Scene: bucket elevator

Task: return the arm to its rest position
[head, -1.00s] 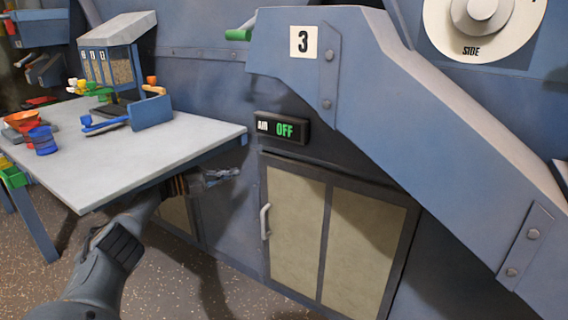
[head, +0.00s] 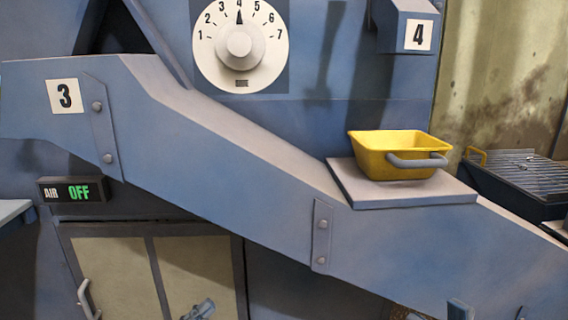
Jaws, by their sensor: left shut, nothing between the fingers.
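My left gripper (head: 201,310) shows at the bottom edge of the head view, in front of the cabinet doors. Only its grey-blue fingertips are in the picture, and they are shut with nothing between them. The rest of my left arm is below the frame. My right gripper is not recognisable in the view.
A blue sloping chute (head: 240,165) marked 3 crosses the view. A yellow bucket (head: 385,160) with a grey handle sits on a flat ledge (head: 400,197) on it. A dial (head: 212,60) points to 4. An air sign (head: 72,190) reads OFF above the cabinet doors (head: 190,262).

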